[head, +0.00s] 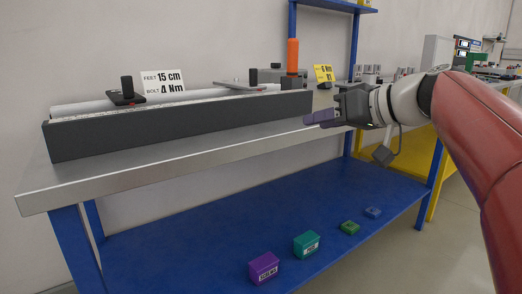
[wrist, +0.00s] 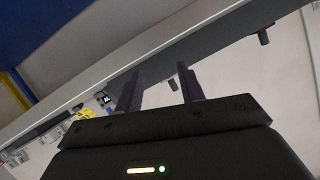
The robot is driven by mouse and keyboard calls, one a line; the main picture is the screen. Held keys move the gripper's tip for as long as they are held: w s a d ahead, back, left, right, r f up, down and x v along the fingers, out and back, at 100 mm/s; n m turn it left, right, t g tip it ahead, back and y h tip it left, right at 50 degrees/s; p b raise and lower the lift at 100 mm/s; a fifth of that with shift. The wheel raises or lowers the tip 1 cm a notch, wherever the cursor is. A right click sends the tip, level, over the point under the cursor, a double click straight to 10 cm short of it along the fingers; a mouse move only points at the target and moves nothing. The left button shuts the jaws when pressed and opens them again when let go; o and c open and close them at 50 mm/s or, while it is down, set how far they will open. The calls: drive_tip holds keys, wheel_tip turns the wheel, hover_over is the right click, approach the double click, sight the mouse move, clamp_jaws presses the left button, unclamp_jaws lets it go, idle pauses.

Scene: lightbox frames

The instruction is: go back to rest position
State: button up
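My gripper (head: 321,118) is in the head view at the end of my red and white arm, in front of the right part of the workbench and at about the height of its top. In the wrist view my gripper (wrist: 160,90) shows its two dark fingers spread apart, with nothing between them. It is open and empty. The fingers do not appear to touch anything.
A grey workbench (head: 170,160) carries a long dark fixture (head: 190,122) with tubes. Behind are an orange-handled tool (head: 292,56) and a yellow label (head: 323,73). The blue lower shelf (head: 200,240) holds a purple box (head: 264,268), a teal box (head: 306,244) and smaller boxes.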

drive_tip(key=s+d+f+m+g+h+p, duration=0.1)
drive_tip(key=s+f+h+p, duration=0.3)
drive_tip(key=s+f, duration=0.6)
drive_tip(key=s+d+f+m+g+h+p, duration=0.2)
drive_tip(key=s+f+m+g+h+p, duration=0.1)
drive_tip(key=s+f, duration=0.8)
drive_tip(key=s+m+h, duration=0.1)
drive_tip(key=s+h, duration=0.1)
drive_tip(key=shift+s+f+h+p, duration=0.2)
drive_tip(key=shift+f+h+p, duration=0.1)
drive_tip(key=shift+h+p, duration=0.1)
